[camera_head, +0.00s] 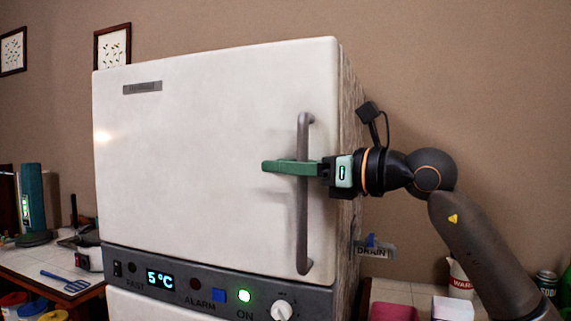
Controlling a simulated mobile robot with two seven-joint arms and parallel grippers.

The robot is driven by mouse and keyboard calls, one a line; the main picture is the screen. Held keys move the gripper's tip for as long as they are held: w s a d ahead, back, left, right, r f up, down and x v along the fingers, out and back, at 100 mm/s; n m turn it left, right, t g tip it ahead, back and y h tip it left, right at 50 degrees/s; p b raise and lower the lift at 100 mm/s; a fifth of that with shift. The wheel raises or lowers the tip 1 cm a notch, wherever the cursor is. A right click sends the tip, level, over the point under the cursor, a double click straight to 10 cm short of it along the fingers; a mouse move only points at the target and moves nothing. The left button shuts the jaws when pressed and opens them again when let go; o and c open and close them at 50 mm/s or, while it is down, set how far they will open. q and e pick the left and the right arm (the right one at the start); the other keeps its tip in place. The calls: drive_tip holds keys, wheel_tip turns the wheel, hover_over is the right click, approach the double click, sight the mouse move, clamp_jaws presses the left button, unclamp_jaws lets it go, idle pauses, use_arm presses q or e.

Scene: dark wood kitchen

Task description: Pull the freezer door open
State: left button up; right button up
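The freezer door (200,160) is a large white front panel with a small dark label at its upper left. It looks shut against the freezer body. A long grey vertical handle (302,230) runs along its right side. My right gripper (280,167) reaches in from the right, with its green fingers lying across the upper half of the handle and their tips past its left side. The fingers overlap in this view, so I cannot tell whether they are closed on the handle. My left gripper is not in view.
A grey control panel (200,292) with a 5 °C display, buttons and a knob sits below the door. A small drain sign (374,250) is at the freezer's right. Counters with small items stand on both sides. The space before the door looks clear.

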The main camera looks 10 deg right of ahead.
clamp_jaws()
idle(1.4)
